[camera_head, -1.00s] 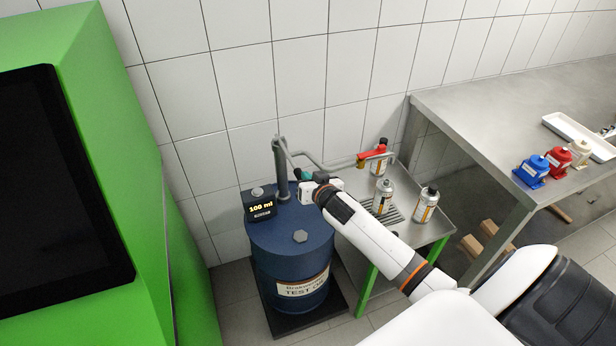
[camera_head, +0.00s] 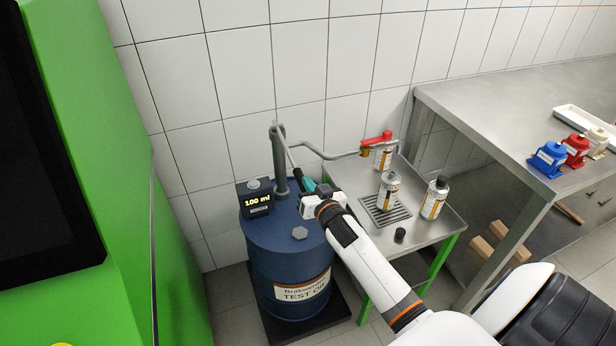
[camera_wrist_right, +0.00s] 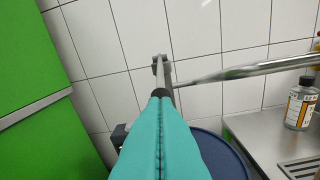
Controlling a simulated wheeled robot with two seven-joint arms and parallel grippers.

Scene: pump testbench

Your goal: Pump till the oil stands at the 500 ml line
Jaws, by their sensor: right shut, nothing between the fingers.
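A blue oil drum (camera_head: 285,232) carries a grey hand pump (camera_head: 279,160). The pump's lever (camera_head: 287,145) slopes down from the pump head towards my right gripper (camera_head: 308,184). The gripper's teal fingers are shut and empty at the lever's lower end; I cannot tell whether they touch it. The wrist view shows the closed fingertips (camera_wrist_right: 160,98) in front of the lever's dark end. A display (camera_head: 257,201) on the drum reads 100 ml. The outlet pipe (camera_head: 325,155) ends at a red-handled valve (camera_head: 376,143) above a labelled bottle (camera_head: 383,158). No oil level is visible. My left gripper is out of view.
A steel side table (camera_head: 440,208) holds a bottle (camera_head: 389,192) by a drain grate, another bottle (camera_head: 434,199) and a black cap (camera_head: 400,235). A workbench (camera_head: 480,105) stands right, with blue, red and cream devices. A green cabinet (camera_head: 110,120) stands left.

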